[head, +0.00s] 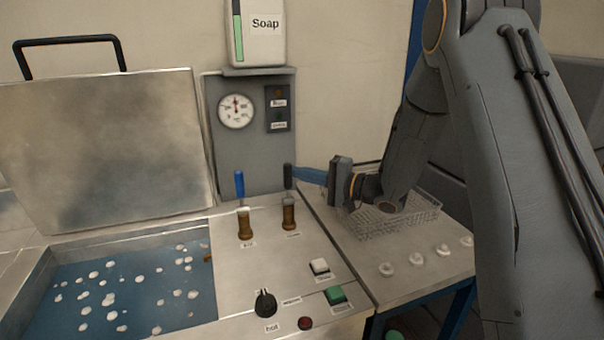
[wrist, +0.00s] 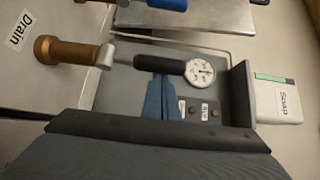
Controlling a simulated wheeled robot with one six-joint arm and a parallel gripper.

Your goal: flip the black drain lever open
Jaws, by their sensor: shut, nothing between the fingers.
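The black drain lever (head: 288,176) stands upright on its brass valve (head: 289,216) at the back right of the panel. In the wrist view, its black grip (wrist: 150,62) runs sideways from the brass body (wrist: 68,50), beside a "Drain" label (wrist: 18,30). My gripper (head: 298,172) has blue fingers, shut and empty, coming from the right at the height of the black grip. In the wrist view, its fingertips (wrist: 160,76) lie right up against the grip in the picture. I cannot tell whether they touch it.
A blue lever (head: 240,184) stands upright left of the drain lever. Behind are a gauge (head: 236,110) and a soap box (head: 257,35). A wire basket (head: 412,216) sits below my wrist on the side table. A basin of water (head: 65,308) lies left, its lid (head: 105,150) raised.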

